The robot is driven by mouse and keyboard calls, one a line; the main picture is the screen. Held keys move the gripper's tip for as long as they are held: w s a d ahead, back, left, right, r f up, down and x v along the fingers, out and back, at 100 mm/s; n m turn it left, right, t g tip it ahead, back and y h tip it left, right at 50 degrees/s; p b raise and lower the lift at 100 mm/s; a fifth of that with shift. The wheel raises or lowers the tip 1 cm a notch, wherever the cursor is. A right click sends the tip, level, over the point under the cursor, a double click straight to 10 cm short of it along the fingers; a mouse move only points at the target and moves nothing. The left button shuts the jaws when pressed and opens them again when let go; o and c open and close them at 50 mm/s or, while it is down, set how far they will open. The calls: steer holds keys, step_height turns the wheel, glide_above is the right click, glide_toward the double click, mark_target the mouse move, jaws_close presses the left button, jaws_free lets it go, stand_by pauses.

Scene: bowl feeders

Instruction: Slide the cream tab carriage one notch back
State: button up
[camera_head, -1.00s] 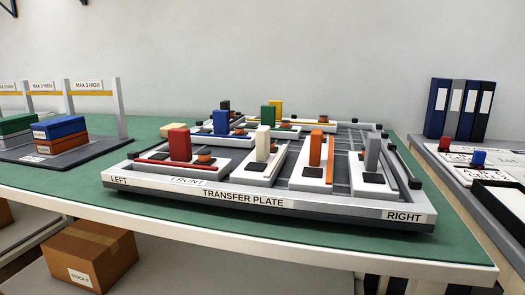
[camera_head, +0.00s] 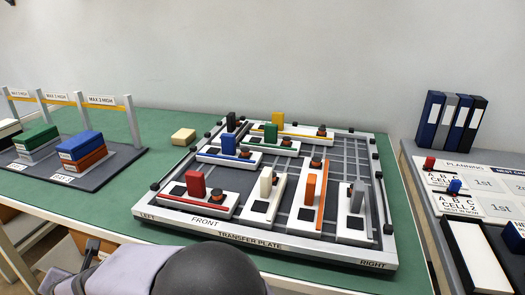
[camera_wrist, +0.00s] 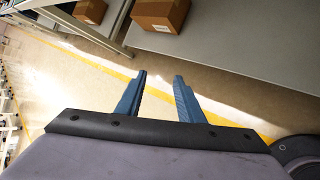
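The cream tab (camera_head: 266,182) stands upright on its white carriage (camera_head: 275,196), in the front middle of the transfer plate (camera_head: 208,229). The red tab carriage (camera_head: 195,184) is to its left and the orange tab carriage (camera_head: 310,190) is close on its right. Behind it is the carriage with the green tab (camera_head: 270,133). My gripper (camera_wrist: 158,95) shows in the wrist view with its two blue fingers apart and nothing between them. It points at the floor, away from the plate. In the head view my arm is at the bottom, and my gripper's fingers do not show.
Grey (camera_head: 357,196), blue (camera_head: 228,144), black and yellow tabs stand on other carriages. Open grid shows at the plate's back right. Stacked boxes (camera_head: 80,146) stand at left. A cardboard box (camera_wrist: 160,14) shows in the wrist view.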

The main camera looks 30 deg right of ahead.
steer(key=w+a+r+n+t+y+p, duration=0.1)
steer(key=a+r+n+y+p, duration=0.3)
steer(key=r, duration=0.8)
steer(key=w+d+r+m+t+h+p, duration=0.1)
steer(key=w+d+r+m+h+p, duration=0.2)
steer(key=r, duration=0.7)
steer(key=w+d+r+m+g+h+p, duration=0.1)
steer(key=w+d+m+g+h+p, duration=0.15)
steer(key=d+m+p, duration=0.85)
steer(key=w+d+r+m+g+h+p, duration=0.2)
steer(key=d+m, duration=0.5)
steer(key=d, duration=1.1)
step_height(320, 180, up, 3)
steer(key=m+g+y+p, duration=0.1)
steer(key=m+g+p, duration=0.5)
steer(key=m+p, duration=1.2)
glide_above(266, 172)
steer(key=w+b, duration=0.1)
steer(key=shift+m, duration=0.6)
steer(key=shift+s+f+m+g+y+p, duration=0.2)
steer(key=shift+s+m+g+y+p, duration=0.1)
steer(key=shift+s+m, duration=0.25)
